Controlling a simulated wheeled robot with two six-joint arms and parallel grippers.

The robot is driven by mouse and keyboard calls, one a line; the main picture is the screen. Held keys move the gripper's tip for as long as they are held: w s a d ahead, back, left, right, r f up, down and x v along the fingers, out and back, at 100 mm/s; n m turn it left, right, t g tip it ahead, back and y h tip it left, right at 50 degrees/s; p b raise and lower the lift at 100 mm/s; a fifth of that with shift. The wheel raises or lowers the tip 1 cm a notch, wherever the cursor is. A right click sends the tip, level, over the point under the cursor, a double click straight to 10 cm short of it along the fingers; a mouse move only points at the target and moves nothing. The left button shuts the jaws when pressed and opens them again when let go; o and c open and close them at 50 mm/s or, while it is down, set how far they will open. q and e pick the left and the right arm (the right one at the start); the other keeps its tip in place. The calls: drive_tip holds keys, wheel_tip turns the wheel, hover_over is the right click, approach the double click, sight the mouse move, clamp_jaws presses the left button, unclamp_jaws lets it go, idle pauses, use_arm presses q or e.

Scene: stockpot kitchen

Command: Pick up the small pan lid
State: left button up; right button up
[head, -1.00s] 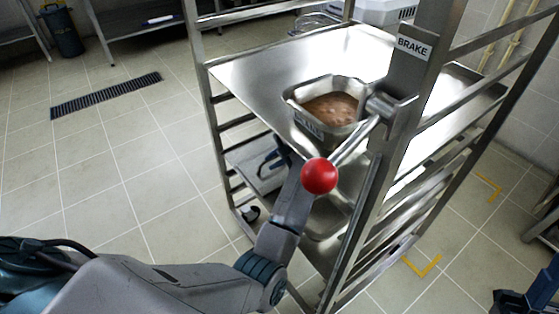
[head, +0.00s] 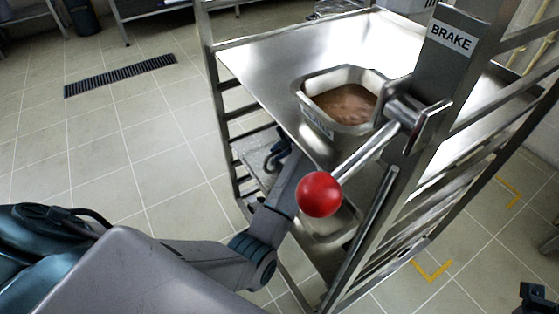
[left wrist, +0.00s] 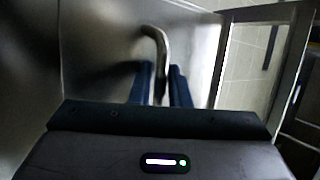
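My left gripper (head: 277,157) reaches between the uprights of the steel rack, below its top shelf; in the head view it is small and partly hidden. In the left wrist view, the two dark blue fingers of this gripper (left wrist: 160,86) stand one on each side of a curved metal handle (left wrist: 158,48). The fingers are close to the handle, but I cannot tell whether they press on it. The handle rises in front of a smooth grey metal surface. The lid itself is not clear in either view. A dark part at the lower right edge of the head view may be my right gripper (head: 537,300).
A steel pan with brown food (head: 345,103) stands on the rack's top shelf (head: 262,70). A lever with a red ball (head: 319,194) and a BRAKE label (head: 451,37) are on the near upright. Another metal pan (head: 328,228) is lower down.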

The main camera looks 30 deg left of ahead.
use_arm(q)
clamp_jaws()
drive_tip(key=shift+r, duration=0.15)
